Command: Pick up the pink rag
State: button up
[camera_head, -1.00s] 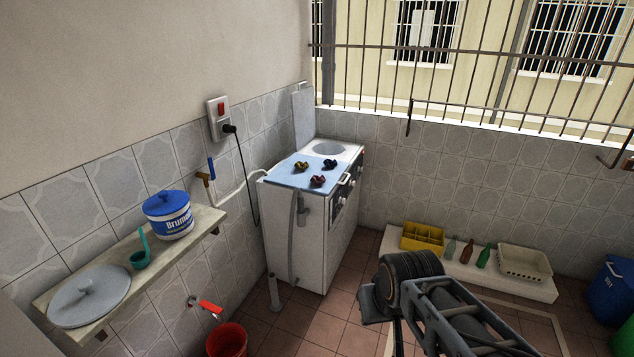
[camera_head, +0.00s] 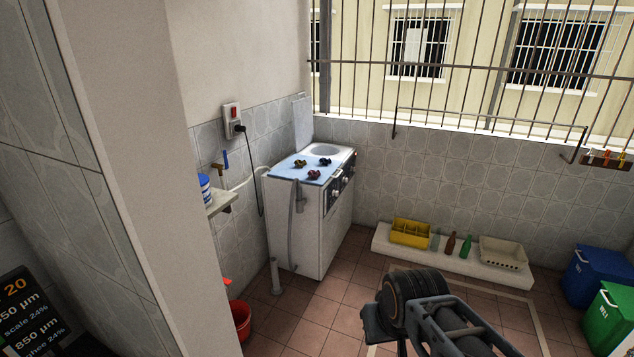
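Three small crumpled rags lie on the light blue lid of the white washing machine (camera_head: 312,240) against the back wall. The front one looks pinkish-red and seems to be the pink rag (camera_head: 313,175). A yellowish rag (camera_head: 301,164) lies behind it to the left, and a dark blue rag (camera_head: 325,162) behind it to the right. The colours are hard to tell at this size. Part of my arm shows at the bottom, well in front of the machine and to its right. My gripper's fingers are not in view.
A wall corner (camera_head: 140,150) stands close on the left and hides most of a shelf (camera_head: 219,201). A red bucket (camera_head: 240,316) stands on the floor left of the machine. A low white ledge (camera_head: 465,262) holds a yellow crate (camera_head: 410,232) and bottles. Tiled floor before the machine is clear.

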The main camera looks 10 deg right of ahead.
aim_at(314, 173)
jog(key=z, duration=0.4)
jog(key=i, duration=2.15)
jog(key=u, duration=2.5)
jog(key=i, duration=0.95)
jog(key=z, duration=2.05)
jog(key=i, duration=0.5)
jog(key=z, duration=0.05)
